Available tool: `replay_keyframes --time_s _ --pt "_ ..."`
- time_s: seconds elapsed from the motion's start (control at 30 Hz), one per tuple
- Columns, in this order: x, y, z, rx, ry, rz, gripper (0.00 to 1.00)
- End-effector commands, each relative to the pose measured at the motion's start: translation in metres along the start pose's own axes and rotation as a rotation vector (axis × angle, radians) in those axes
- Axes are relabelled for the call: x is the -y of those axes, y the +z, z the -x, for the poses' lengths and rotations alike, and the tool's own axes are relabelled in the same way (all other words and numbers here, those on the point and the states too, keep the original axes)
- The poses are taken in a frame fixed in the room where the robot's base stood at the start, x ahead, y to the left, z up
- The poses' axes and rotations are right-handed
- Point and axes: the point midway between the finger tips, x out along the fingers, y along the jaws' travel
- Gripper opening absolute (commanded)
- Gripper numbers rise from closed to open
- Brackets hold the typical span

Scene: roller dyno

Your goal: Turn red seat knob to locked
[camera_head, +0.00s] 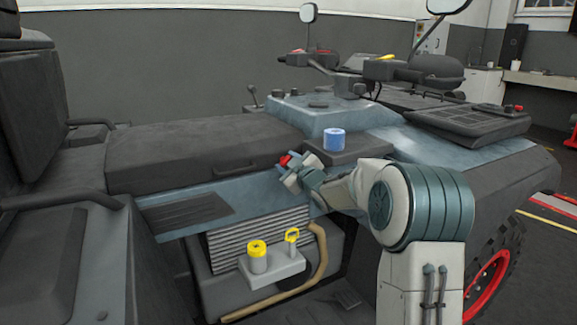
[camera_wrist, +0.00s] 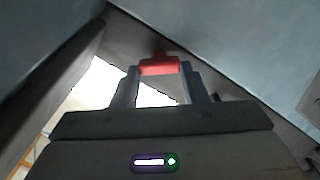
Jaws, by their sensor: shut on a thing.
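The red seat knob (camera_head: 285,160) sits on the side of the vehicle, just below the front end of the dark seat (camera_head: 190,150). In the wrist view the red knob (camera_wrist: 159,66) lies between my two fingertips. My gripper (camera_head: 290,172) reaches in from the right and is shut on the knob; in the wrist view my gripper (camera_wrist: 160,72) has a finger on each side of it. The fingers hide part of the knob. I cannot tell from these views at what angle the knob is turned or whether it is locked.
A blue cylinder (camera_head: 334,140) stands on a dark ledge just above my gripper. Below are a yellow-capped container (camera_head: 257,257) and a yellow-handled item (camera_head: 292,236) on a grey bracket. A tan hose (camera_head: 319,255) runs beside them. A black grab handle (camera_head: 70,198) is at left.

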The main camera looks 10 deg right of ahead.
Motion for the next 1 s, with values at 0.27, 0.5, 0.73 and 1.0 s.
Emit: replay_keyframes --time_s 0.27,0.5,0.73,1.0 --pt "-0.0021 0.0004 0.0005 0.001 0.004 0.046 0.00" --pt "-0.0028 0.0003 0.0006 0.001 0.005 0.047 0.00" --pt "-0.0019 0.0000 0.0003 0.001 0.003 0.047 0.62" --pt "0.0003 -0.0015 0.0016 -0.001 0.000 0.046 0.62"
